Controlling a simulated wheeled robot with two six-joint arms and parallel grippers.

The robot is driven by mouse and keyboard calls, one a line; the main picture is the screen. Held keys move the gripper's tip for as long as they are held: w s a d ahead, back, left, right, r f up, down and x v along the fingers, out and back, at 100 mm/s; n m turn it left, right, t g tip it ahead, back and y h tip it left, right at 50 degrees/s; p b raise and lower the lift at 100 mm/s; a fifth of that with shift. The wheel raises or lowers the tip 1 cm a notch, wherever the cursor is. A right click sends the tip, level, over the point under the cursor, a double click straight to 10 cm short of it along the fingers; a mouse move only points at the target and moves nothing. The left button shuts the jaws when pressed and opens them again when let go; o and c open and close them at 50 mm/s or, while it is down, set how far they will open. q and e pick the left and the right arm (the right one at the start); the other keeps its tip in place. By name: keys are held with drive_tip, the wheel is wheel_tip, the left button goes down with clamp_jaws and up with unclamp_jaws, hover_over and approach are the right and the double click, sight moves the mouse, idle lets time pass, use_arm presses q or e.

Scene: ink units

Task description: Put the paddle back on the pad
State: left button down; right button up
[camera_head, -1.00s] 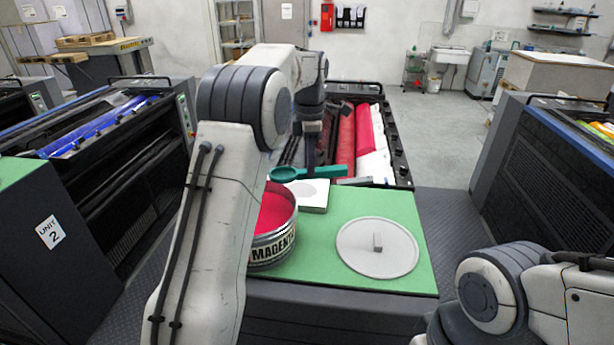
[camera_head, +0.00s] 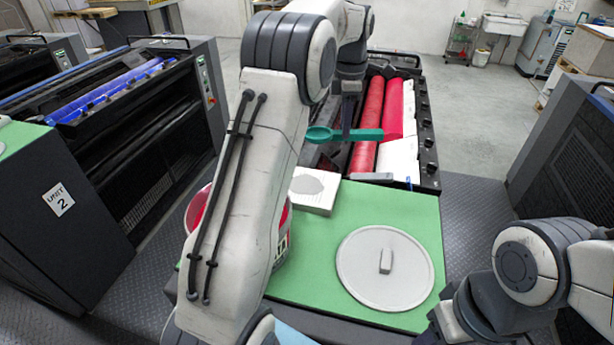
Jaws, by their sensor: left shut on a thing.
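My left gripper (camera_head: 350,122) points down and is shut on the paddle's handle. The pad, a white block with a grey stain on top (camera_head: 326,199), sits on the green top, below and slightly left of the paddle. Clear space shows between paddle and pad in the picture. My right arm is at the lower right, but its gripper is not visible.
A can of magenta ink (camera_head: 284,246) stands left of the pad, mostly hidden behind my left arm. A round grey lid (camera_head: 365,285) with a handle lies on the green top (camera_head: 410,212). The press with red rollers (camera_head: 369,120) is beyond the bench.

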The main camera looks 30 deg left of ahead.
use_arm(q)
drive_tip(key=shift+f+b, duration=0.35)
drive_tip(key=shift+f, duration=0.5)
drive_tip(key=shift+s+f, duration=0.15)
drive_tip(key=shift+s, duration=0.1)
drive_tip(key=shift+w+f+b, duration=0.2)
drive_tip(key=shift+f+b, duration=0.85)
drive_tip(key=shift+f, duration=0.1)
drive_tip(key=a+f, duration=0.3)
drive_tip(key=s+a+f+p, duration=0.1)
drive_tip(key=a+f, duration=0.2)
drive_tip(key=a, duration=0.1)
drive_tip(key=s+a+f, duration=0.1)
drive_tip(key=a+f, duration=0.2)
drive_tip(key=a, duration=0.1)
drive_tip(key=shift+s+a+f+p, duration=0.15)
drive_tip(key=shift+a+f+p, duration=0.1)
drive_tip(key=shift+p, duration=0.15)
wheel_tip(320, 180, down, 3)
drive_tip(key=shift+f+p, duration=0.1)
drive_tip(key=shift+p, duration=0.65)
drive_tip(key=shift+f, duration=0.5)
drive_tip(key=c, duration=0.7)
unclamp_jaws()
drive_tip(key=shift+r, duration=0.1)
